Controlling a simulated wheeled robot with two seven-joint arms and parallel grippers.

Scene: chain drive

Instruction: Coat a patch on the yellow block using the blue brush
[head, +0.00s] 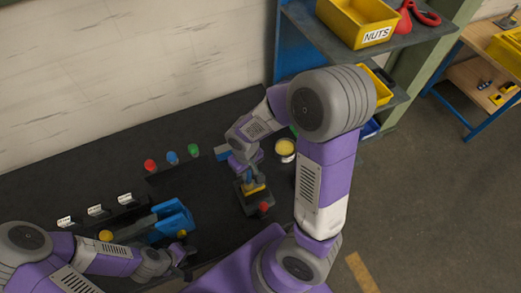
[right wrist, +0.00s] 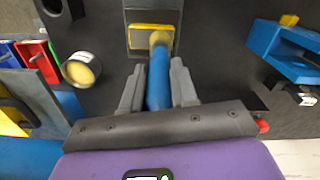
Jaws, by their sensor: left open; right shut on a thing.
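The yellow block (head: 256,189) sits on a dark holder (head: 243,203) on the bench; it also shows in the right wrist view (right wrist: 138,37). My right gripper (head: 248,174) is above the block, shut on the blue brush (right wrist: 158,82), whose handle is between its fingers (right wrist: 157,85). The brush's yellowish tip (right wrist: 160,39) overlaps the right part of the block in the right wrist view; I cannot tell whether it touches. The block's top has no clearly visible coated patch. My left gripper (head: 184,258) is open and apart from these, near the bench's front left.
A pot with yellow contents (head: 285,147) stands right of the block. A blue vise-like part (head: 172,219) lies left. Red (head: 150,165), blue (head: 172,158) and green (head: 194,150) knobs line the back. A shelf with a NUTS bin (head: 357,20) stands at back right.

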